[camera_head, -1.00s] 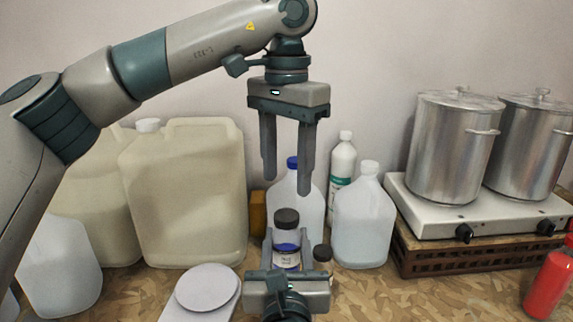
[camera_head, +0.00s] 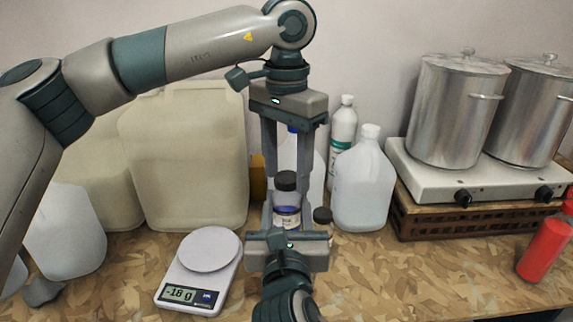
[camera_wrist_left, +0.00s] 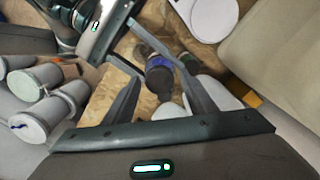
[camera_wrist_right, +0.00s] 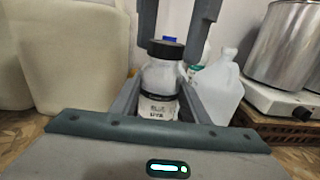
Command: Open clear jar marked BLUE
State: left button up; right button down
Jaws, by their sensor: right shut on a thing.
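My right gripper (camera_head: 287,222) is shut on the jar's body from the near side. My left gripper (camera_head: 286,176) points down from above, open, its fingertips apart at about lid height. I cannot tell whether they are in front of, around or behind the lid.
A scale (camera_head: 201,270) reading -18 g stands left of my right gripper. Large canisters (camera_head: 185,160) and jugs (camera_head: 363,190) stand behind. A hotplate with pots (camera_head: 460,110) and a red bottle (camera_head: 545,248) are at right.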

pick_arm(q)
jog(key=c, duration=1.1)
jog(key=shift+o, duration=0.2)
